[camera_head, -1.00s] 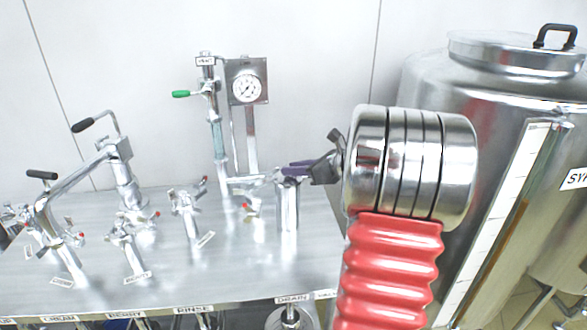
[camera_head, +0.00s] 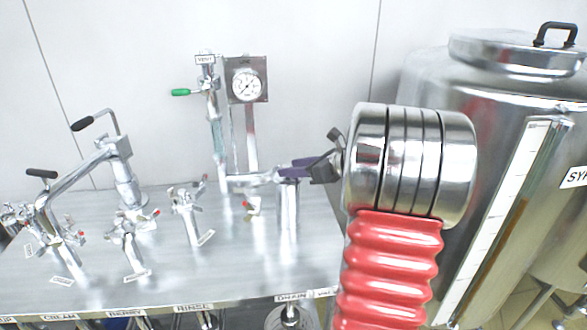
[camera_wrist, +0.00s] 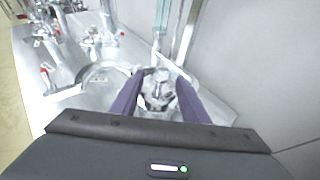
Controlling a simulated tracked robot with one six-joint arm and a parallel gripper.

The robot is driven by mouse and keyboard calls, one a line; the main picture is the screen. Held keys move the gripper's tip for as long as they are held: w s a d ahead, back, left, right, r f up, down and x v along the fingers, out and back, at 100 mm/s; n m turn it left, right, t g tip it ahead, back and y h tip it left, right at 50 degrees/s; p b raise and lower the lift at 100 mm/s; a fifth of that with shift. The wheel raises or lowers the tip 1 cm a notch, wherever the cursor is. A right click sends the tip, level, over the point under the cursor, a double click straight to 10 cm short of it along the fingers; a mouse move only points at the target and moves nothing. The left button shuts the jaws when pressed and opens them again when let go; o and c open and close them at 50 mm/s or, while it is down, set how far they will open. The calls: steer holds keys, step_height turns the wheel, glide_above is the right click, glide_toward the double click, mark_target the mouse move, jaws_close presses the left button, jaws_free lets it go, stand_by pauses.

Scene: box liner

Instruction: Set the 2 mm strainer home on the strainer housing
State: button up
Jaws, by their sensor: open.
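An upright metal cylinder (camera_head: 288,212), which looks like the strainer housing, stands on the steel bench at the right of the pipework. My gripper (camera_head: 284,172) is at its top, with purple fingers. In the wrist view my gripper (camera_wrist: 160,80) is open, one finger on each side of a shiny metal part (camera_wrist: 159,94). I cannot tell whether this part is the 2 mm strainer or the housing top, nor whether the fingers touch it. No 2 mm marking is readable.
A pressure gauge (camera_head: 246,86) and a green-handled valve (camera_head: 181,92) stand just behind. Several small valves and a black-handled pipe (camera_head: 83,124) fill the left of the bench. A large steel tank (camera_head: 480,80) stands at the right.

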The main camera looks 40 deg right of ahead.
steer(key=shift+s, duration=0.15)
steer(key=v, duration=1.3)
steer(key=shift+s+d, duration=0.15)
steer(key=shift+s, duration=0.1)
steer(key=shift+r, duration=0.1)
steer(key=w+a+f+n+g+y, duration=0.1)
steer(key=a+n+g, duration=0.2)
steer(key=a+n, duration=0.7)
steer(key=w+a+f+n+g+y, duration=0.1)
steer(key=a+f+n+g, duration=0.2)
steer(key=a, duration=1.3)
steer(key=s+a+n+h, duration=0.2)
steer(key=s+a+n, duration=0.3)
steer(key=n, duration=0.5)
steer(key=s+a+f+n+g+h, duration=0.1)
steer(key=s+a+n+h, duration=0.1)
steer(key=s+a+n, duration=0.4)
steer(key=a+n, duration=0.3)
steer(key=n, duration=0.2)
steer(key=shift+s+f, duration=0.3)
